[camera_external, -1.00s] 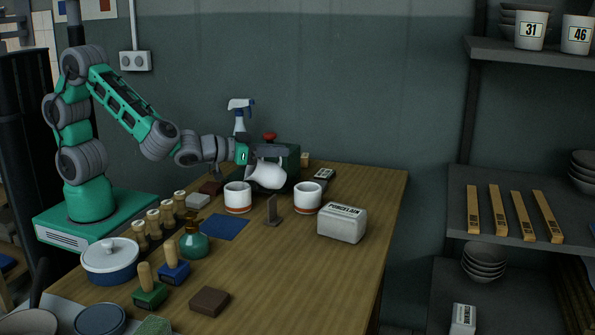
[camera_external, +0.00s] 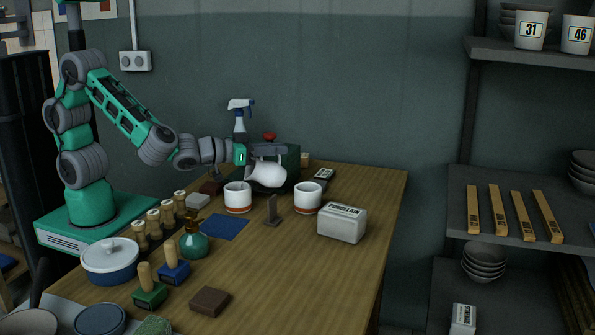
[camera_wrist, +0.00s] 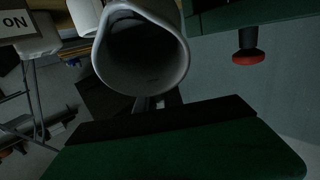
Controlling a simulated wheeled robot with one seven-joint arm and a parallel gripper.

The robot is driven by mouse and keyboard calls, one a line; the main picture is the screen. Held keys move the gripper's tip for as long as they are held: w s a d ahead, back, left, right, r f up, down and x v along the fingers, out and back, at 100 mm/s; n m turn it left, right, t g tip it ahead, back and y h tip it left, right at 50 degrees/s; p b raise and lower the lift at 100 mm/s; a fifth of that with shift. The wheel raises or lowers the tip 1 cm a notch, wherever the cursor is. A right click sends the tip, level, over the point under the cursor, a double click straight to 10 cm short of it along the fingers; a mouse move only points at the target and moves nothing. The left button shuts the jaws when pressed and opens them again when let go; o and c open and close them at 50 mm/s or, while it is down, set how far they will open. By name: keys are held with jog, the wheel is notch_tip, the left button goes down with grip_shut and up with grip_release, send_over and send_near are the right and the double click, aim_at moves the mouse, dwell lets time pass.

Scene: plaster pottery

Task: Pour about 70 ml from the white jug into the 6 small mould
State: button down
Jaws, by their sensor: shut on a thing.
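My gripper (camera_external: 262,152) is shut on the white jug (camera_external: 267,175) and holds it above the back part of the table. The jug is tilted, with its mouth toward the left in the external view. In the wrist view the jug (camera_wrist: 181,45) shows its open mouth and dark inside; no liquid can be made out. A white mould (camera_external: 238,195) with an orange band stands below and left of the jug. A similar white mould (camera_external: 308,195) stands to the right. No number is readable on either, and no stream shows.
A small upright stand (camera_external: 272,212) is between the moulds. A porcelain block (camera_external: 342,223) lies at right. A dark green machine (camera_external: 291,160) with a red knob and a spray bottle (camera_external: 239,120) are behind. A blue mat (camera_external: 225,227) lies in front; the right front table is clear.

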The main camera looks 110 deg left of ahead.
jog(key=shift+s+d+r+t+y+b, duration=0.15)
jog(key=shift+r+t+y+b, duration=0.1)
jog(key=shift+r+b, duration=0.25)
jog(key=shift+s+d+r+t+y+b, duration=0.2)
jog(key=shift+r+t+b, duration=0.1)
jog(key=shift+r+b, duration=0.15)
jog(key=shift+s+d+r+t+y+b, duration=0.15)
jog(key=shift+r+t+y+b, duration=0.1)
jog(key=shift+r+b, duration=0.25)
dwell(0.5)
jog(key=shift+s+d+b, duration=0.1)
jog(key=shift+b, duration=0.3)
